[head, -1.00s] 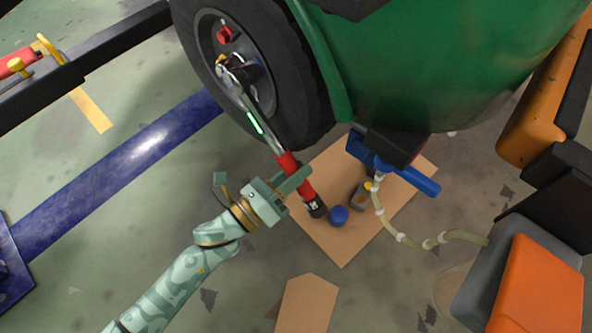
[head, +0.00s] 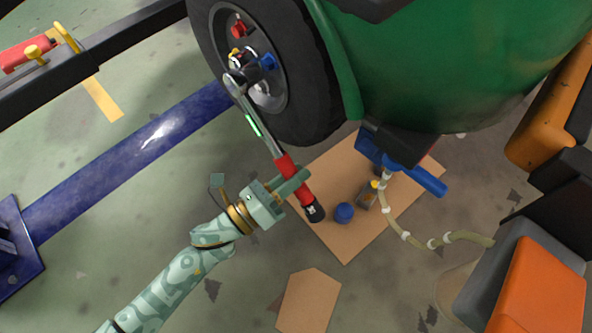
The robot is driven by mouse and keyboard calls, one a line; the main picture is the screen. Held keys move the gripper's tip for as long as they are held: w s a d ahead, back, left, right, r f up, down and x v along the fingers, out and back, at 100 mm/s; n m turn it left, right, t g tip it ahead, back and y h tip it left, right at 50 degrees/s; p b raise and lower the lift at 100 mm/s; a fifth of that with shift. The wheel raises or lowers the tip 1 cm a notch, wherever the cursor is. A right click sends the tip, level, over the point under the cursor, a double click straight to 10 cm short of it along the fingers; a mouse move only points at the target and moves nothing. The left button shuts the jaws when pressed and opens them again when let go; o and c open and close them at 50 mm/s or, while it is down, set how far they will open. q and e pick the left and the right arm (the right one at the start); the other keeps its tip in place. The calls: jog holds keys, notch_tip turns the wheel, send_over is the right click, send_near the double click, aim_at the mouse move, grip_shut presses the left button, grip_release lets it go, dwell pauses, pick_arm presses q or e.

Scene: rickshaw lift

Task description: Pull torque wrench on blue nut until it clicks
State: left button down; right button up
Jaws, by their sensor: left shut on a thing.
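The torque wrench (head: 263,131) has a silver shaft with a green strip, a red grip and a black end. My left gripper (head: 296,183) is shut on its red grip. The wrench slants up and left to the wheel (head: 305,95), with its head in front of the rim's lower left. A blue nut (head: 267,62) shows near the hub, to the right of and above the wrench head, seemingly apart from it. What lies behind the wrench head is hidden. A red nut (head: 239,30) sits higher on the wheel. My right gripper is out of view.
A green body (head: 440,60) overhangs the wheel. Cardboard (head: 345,245) on the floor lies under a blue round object (head: 343,213) and a small bottle (head: 366,195). A blue beam (head: 140,150) runs at left. A pale hose (head: 400,230) and orange block (head: 540,285) are at right.

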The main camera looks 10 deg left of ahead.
pick_arm(q)
jog(key=shift+s+a+r, duration=0.1)
jog(key=shift+s+a, duration=0.25)
jog(key=shift+s, duration=0.15)
jog(key=r+p+v, duration=0.1)
jog(key=v, duration=0.6)
jog(key=shift+s+d, duration=0.3)
jog(key=shift+s, duration=0.1)
dwell(0.4)
